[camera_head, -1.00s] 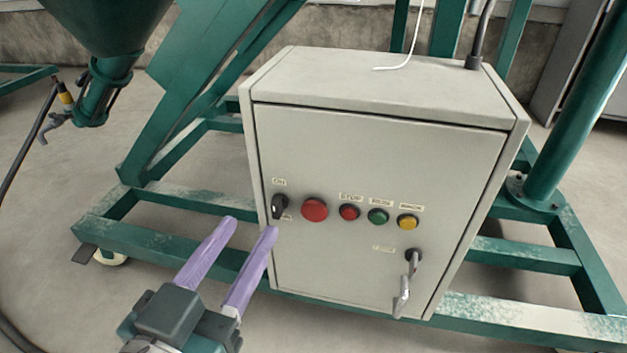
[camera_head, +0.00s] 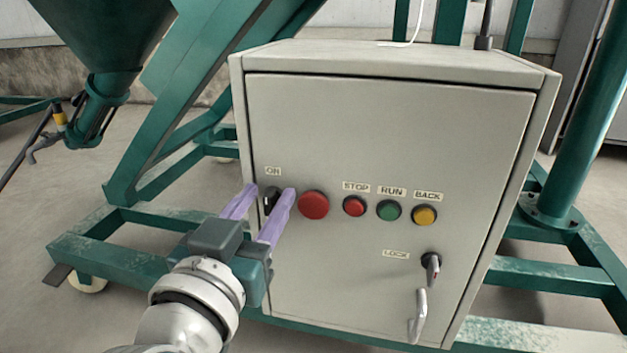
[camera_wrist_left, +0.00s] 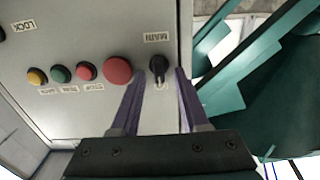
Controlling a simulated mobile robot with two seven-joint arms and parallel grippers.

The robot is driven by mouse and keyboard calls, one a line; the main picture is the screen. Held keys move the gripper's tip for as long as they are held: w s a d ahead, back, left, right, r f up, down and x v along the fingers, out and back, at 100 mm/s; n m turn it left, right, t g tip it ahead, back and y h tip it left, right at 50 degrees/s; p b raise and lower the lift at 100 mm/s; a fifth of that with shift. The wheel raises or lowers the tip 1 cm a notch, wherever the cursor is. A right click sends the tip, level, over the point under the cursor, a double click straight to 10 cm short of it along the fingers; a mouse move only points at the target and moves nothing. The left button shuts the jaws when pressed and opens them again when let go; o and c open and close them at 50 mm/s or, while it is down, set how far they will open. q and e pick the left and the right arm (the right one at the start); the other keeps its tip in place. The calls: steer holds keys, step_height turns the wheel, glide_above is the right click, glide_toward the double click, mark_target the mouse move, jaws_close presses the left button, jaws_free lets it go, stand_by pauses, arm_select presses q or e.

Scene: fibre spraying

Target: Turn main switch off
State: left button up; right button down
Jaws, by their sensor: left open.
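The main switch (camera_head: 270,198) is a black rotary knob at the left edge of the grey control box (camera_head: 390,130), under a small label reading ON. It also shows in the left wrist view (camera_wrist_left: 158,67), next to a MAIN label. My left gripper (camera_head: 271,190) is open, with its two purple fingers on either side of the knob in the head view. In the left wrist view the fingertips (camera_wrist_left: 158,75) straddle the knob with a gap on each side; whether they touch the box face cannot be told. My right gripper is not in view.
A large red button (camera_head: 313,205) sits just right of the switch, close to one finger. Smaller red (camera_head: 354,206), green (camera_head: 389,210) and yellow (camera_head: 424,215) buttons follow. A lock (camera_head: 431,265) and handle (camera_head: 419,315) are lower right. A green frame (camera_head: 110,240) surrounds the box.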

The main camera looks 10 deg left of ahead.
arm_select(q)
jaws_close()
stand_by(0.4)
stand_by(0.4)
steer(key=n+p, duration=0.1)
steer(key=n, duration=0.1)
steer(key=shift+a+n, duration=0.1)
steer(key=shift+n, duration=0.3)
steer(key=n, duration=0.3)
steer(key=shift+a+n+p, duration=0.15)
steer(key=shift+n+p, duration=0.15)
steer(key=shift+p, duration=0.1)
steer(key=n, duration=0.5)
steer(key=shift+a+f, duration=0.2)
steer(key=shift+f, duration=0.1)
steer(key=n, duration=0.2)
steer(key=n+b, duration=0.1)
steer(key=n, duration=0.3)
steer(key=shift+a+f+n, duration=0.1)
steer(key=shift+f+n, duration=0.15)
steer(key=shift+n, duration=0.05)
